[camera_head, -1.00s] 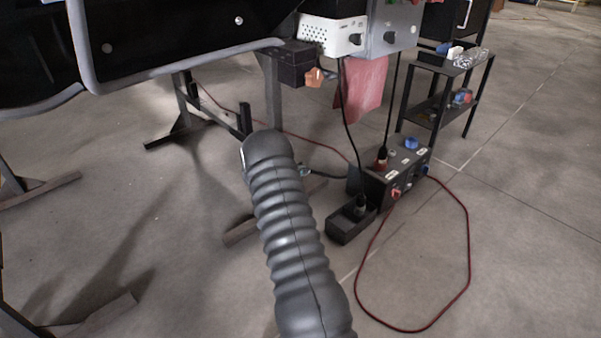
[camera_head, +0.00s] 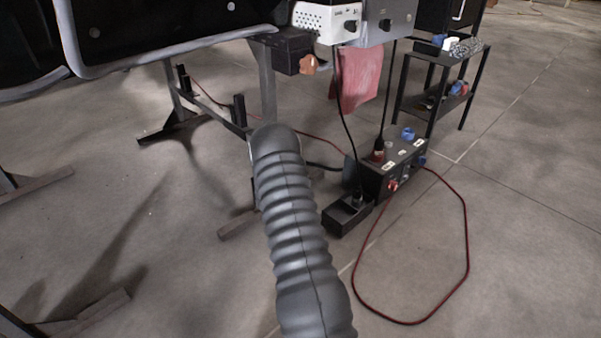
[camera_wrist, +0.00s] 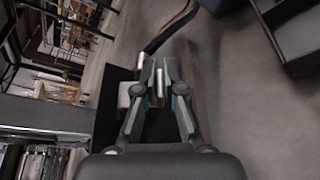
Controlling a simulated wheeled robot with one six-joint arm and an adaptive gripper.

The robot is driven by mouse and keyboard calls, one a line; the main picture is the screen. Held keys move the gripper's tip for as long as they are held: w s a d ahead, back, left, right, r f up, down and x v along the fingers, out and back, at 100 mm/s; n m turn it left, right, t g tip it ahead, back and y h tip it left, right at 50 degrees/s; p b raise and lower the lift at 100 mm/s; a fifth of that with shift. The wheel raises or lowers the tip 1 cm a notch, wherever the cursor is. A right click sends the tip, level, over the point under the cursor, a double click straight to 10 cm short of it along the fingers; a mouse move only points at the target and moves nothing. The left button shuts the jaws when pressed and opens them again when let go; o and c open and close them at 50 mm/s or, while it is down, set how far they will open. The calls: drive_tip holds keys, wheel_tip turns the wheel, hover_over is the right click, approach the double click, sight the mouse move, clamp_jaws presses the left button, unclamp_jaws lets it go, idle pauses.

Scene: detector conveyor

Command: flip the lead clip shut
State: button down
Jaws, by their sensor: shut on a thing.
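In the wrist view my gripper (camera_wrist: 160,80) is closed around a small silver metal piece (camera_wrist: 159,84) that stands between its fingertips. I cannot tell for certain whether this piece is part of the lead clip. A second silver piece (camera_wrist: 138,90) sits just left of the left finger. A dark and red cable (camera_wrist: 172,30) runs up and right from just beyond the fingertips. In the head view my grey ribbed arm hides my gripper, and I cannot make out the lead clip there.
A black box (camera_head: 374,180) with coloured sockets stands on the floor, with a smaller black block (camera_head: 343,217) beside it. A red cable (camera_head: 467,240) loops over the floor to the right. A dark metal stand (camera_head: 270,85) is behind my arm. The right floor is mostly clear.

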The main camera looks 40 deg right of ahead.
drive_tip(key=shift+w+f+m+t+h, duration=0.35)
drive_tip(key=shift+f+m, duration=0.3)
drive_tip(key=shift+m, duration=0.4)
drive_tip(key=shift+w+f+m+t+h, duration=0.35)
drive_tip(key=shift+f+m, duration=0.3)
drive_tip(key=shift+m, duration=0.45)
drive_tip(key=shift+w+f+m+t+h, duration=0.2)
drive_tip(key=shift+f+m+t+h, duration=0.15)
drive_tip(key=shift+f+m, duration=0.5)
drive_tip(key=shift+r+m, duration=0.2)
drive_tip(key=shift+m, duration=0.1)
drive_tip(key=c, duration=1.3)
unclamp_jaws()
drive_tip(key=v, duration=1.2)
